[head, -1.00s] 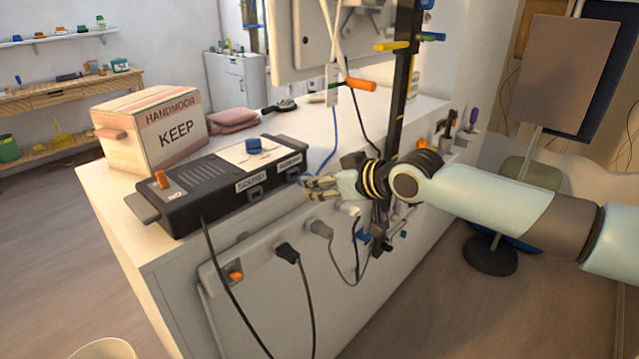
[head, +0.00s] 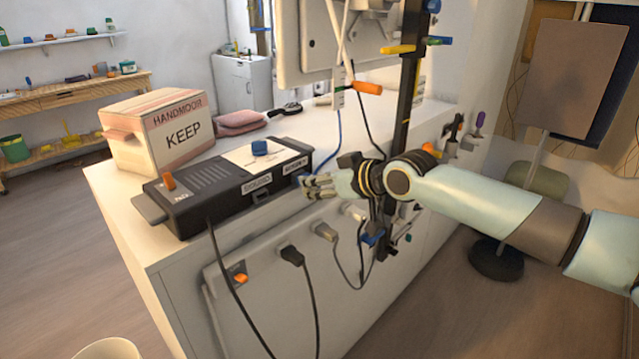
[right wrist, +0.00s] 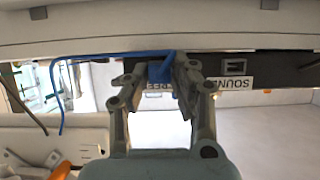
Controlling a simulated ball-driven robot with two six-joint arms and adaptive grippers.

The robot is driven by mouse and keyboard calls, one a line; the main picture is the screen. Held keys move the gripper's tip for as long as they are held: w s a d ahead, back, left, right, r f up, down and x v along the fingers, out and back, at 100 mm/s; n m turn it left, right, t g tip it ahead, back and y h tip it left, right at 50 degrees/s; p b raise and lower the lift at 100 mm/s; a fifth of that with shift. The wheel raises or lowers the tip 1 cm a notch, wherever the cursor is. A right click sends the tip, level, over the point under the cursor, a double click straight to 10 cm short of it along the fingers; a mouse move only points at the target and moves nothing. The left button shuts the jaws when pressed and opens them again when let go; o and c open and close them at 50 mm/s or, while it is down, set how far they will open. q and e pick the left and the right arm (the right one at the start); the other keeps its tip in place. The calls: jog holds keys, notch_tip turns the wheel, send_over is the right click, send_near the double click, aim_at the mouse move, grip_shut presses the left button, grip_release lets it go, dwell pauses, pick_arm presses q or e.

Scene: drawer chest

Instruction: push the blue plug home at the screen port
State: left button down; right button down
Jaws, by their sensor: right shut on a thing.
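The black box (head: 240,192) lies on the white counter, with a row of ports and white labels along its front. My right gripper (head: 308,184) is at the right end of that front, under the right-hand label (head: 296,165). In the right wrist view its fingers are shut on the blue plug (right wrist: 160,71), which points at the box's dark front. A blue cable (right wrist: 105,55) runs off to the left there. The fingers and plug cover the port, so I cannot tell how deep the plug sits. My left gripper is not in view.
A carton marked KEEP (head: 165,128) stands behind the box. A power strip (head: 240,276) with plugs and hanging cables is on the counter's front, below my right arm. A dark post (head: 408,85) with coloured pegs rises near my right wrist.

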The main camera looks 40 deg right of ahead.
jog(key=c, duration=1)
grip_release()
jog(key=shift+w, duration=0.1)
jog(key=shift+v, duration=3.8)
